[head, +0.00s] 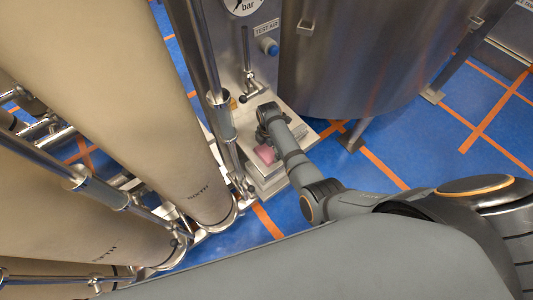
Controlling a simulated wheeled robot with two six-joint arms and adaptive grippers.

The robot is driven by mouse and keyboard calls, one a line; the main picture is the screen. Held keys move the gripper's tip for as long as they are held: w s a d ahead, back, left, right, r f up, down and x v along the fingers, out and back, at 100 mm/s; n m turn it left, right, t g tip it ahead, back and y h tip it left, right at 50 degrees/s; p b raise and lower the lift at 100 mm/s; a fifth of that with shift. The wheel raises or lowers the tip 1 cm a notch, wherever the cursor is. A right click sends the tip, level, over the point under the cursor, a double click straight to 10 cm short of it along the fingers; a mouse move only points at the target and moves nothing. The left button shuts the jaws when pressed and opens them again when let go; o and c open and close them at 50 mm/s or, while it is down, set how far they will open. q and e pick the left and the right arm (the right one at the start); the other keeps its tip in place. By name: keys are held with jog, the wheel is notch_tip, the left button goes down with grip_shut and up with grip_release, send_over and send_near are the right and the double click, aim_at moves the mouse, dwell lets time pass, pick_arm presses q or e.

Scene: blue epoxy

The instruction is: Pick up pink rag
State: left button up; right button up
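The pink rag (265,154) is a small pink patch on a pale metal platform (302,131) near the middle of the head view. My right arm reaches in from the lower right, and its wrist end is just above the rag in the picture. My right gripper (261,136) is small and dark beside the rag, mostly hidden by my wrist. I cannot tell whether its fingers touch the rag or are open or shut. My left gripper is not in view.
A large steel tank (365,60) stands behind right of the platform. Tall beige cylinders (110,90) and steel pipes crowd the left. A panel with a gauge (241,5) and valve handle (252,88) rises behind. Blue floor (400,140) with orange lines is open at right.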

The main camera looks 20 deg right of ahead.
aim_at(268, 151)
jog(key=shift+s+f, duration=0.15)
jog(key=shift+s, duration=0.1)
jog(key=shift+r, duration=0.3)
jog(key=shift+c, duration=1.4)
jog(key=r, duration=0.3)
jog(key=shift+w+r, duration=0.15)
jog(key=shift+w, duration=0.1)
grip_shut()
notch_tip(268, 151, up, 6)
jog(key=shift+b, duration=0.35)
jog(key=o, duration=0.5)
grip_release()
